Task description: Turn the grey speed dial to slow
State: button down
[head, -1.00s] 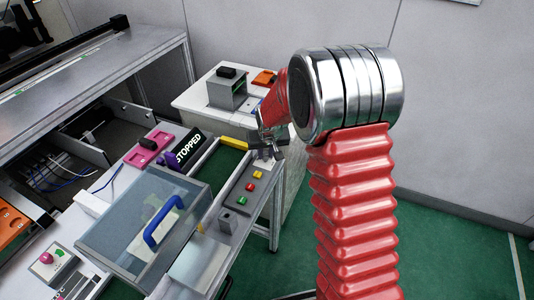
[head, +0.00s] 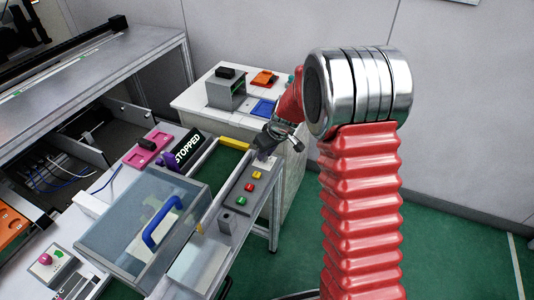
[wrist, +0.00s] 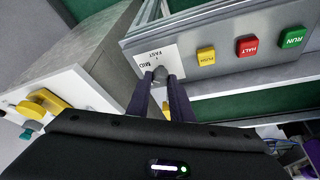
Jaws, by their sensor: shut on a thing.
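The grey speed dial (wrist: 160,73) is a small knob on a white label plate (wrist: 147,55) at the end of the button panel. In the head view my gripper (head: 265,153) is at the far end of the panel and hides the dial.
The panel carries yellow (head: 256,175), red (head: 249,187) and green (head: 241,200) buttons close by the dial. A display (head: 187,148) reads STOPPED. A clear cover with a blue handle (head: 162,222) stands at left. A white side table (head: 190,100) is behind.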

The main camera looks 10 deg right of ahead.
jog(key=n+g+y, duration=0.1)
jog(key=n, duration=0.2)
jog(key=n+g, duration=0.1)
jog(key=n, duration=0.2)
jog(key=shift+d+f+n+y, duration=0.15)
jog(key=shift+n+y, duration=0.25)
jog(key=n, duration=0.2)
jog(key=n+g, duration=0.1)
jog(key=n, duration=0.1)
jog(key=shift+w+g+y, duration=0.15)
jog(key=shift+g+y, duration=0.15)
jog(key=shift+y, duration=0.1)
jog(key=shift+n+g, duration=0.5)
jog(key=shift+n, duration=1)
jog(key=c, duration=1.9)
grip_release()
jog(key=o, duration=0.3)
jog(key=shift+w, duration=0.1)
jog(key=shift+o, duration=0.2)
jog(key=shift+r, duration=0.2)
jog(key=v, duration=1.3)
jog(key=shift+r, duration=0.25)
